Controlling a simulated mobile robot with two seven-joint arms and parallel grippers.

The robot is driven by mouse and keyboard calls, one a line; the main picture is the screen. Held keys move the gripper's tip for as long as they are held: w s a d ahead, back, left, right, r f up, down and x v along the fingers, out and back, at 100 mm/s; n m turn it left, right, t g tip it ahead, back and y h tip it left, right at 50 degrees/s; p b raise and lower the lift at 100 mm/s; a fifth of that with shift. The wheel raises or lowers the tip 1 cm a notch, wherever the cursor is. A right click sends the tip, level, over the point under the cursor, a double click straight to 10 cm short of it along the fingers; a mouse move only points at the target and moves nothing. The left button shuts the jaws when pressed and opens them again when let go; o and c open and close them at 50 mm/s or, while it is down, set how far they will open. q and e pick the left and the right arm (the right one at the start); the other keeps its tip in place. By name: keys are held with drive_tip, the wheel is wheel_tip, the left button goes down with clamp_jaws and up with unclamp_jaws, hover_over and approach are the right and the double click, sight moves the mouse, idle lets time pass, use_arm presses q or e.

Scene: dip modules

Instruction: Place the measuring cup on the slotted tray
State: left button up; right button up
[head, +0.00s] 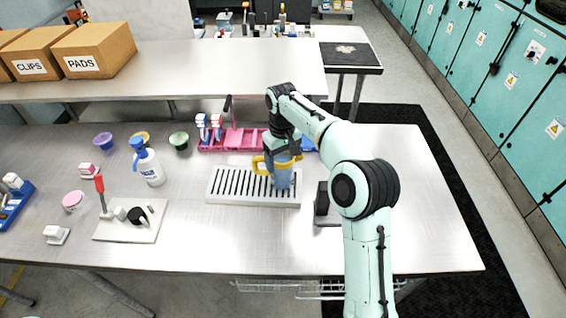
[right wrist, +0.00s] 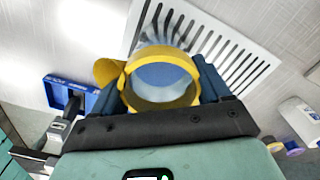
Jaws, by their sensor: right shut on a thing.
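The measuring cup (head: 282,179) is see-through blue with a yellow rim and handle. My right gripper (head: 283,155) is shut on it and holds it upright over the right end of the slotted tray (head: 222,196). The tray is white with dark slots. In the right wrist view, the cup (right wrist: 163,78) sits between the fingers, and the tray (right wrist: 262,64) shows beyond it. I cannot tell whether the cup's base touches the tray. My left gripper is not in view.
A pink rack (head: 235,140) stands behind the tray. A white and blue bottle (head: 150,167) and a white board (head: 125,231) with a red-handled tool are to the left. A black stand (head: 322,203) is close to the tray's right. The table's right side is mostly clear.

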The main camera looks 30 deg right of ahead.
drive_tip(key=shift+s, duration=0.35)
drive_tip(key=shift+w+f, duration=0.25)
drive_tip(key=shift+w, duration=0.1)
drive_tip(key=o, duration=0.9)
drive_tip(key=shift+f, duration=0.1)
drive_tip(key=shift+o, duration=1.3)
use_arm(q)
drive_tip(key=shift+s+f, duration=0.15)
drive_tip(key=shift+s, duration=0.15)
use_arm(e)
drive_tip(key=shift+s, duration=0.15)
wheel_tip(320, 180, up, 7)
drive_tip(key=shift+p, duration=0.85)
wheel_tip(320, 180, up, 4)
drive_tip(key=shift+r, duration=0.55)
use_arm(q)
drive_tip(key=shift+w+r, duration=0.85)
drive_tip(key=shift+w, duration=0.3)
use_arm(e)
drive_tip(key=shift+r, duration=0.15)
